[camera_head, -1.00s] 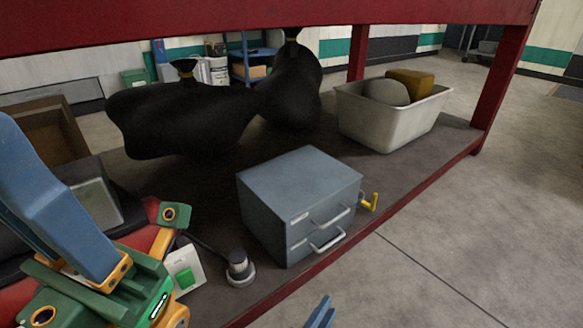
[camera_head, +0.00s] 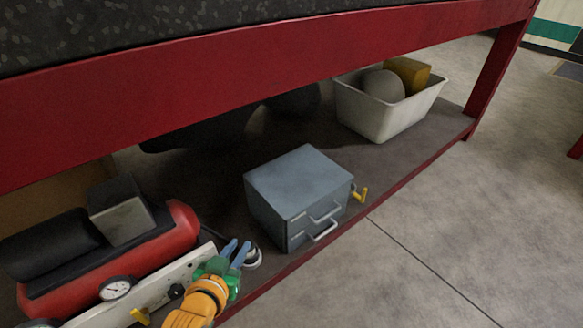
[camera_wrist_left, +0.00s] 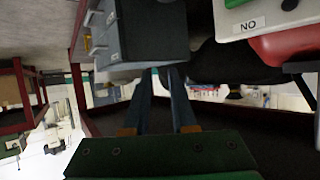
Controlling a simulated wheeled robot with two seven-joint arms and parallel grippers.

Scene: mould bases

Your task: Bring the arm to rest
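My left gripper (camera_head: 236,250) shows at the lower middle of the head view, with an orange and green body and two blue fingers pointing up. It is empty, with a gap between the fingers. It appears in front of the lower shelf, between the red machine (camera_head: 120,262) and the grey drawer cabinet (camera_head: 300,188). In the left wrist view the two blue fingers (camera_wrist_left: 161,74) stand apart with nothing held between them, and the cabinet (camera_wrist_left: 152,32) fills the top middle. My right gripper is not in view.
A red bench beam (camera_head: 250,75) crosses above the shelf. A white bin (camera_head: 385,112) with a grey ball and yellow block stands at the back right of the shelf. A yellow hook (camera_head: 360,194) is beside the cabinet. The floor (camera_head: 440,230) at right is clear.

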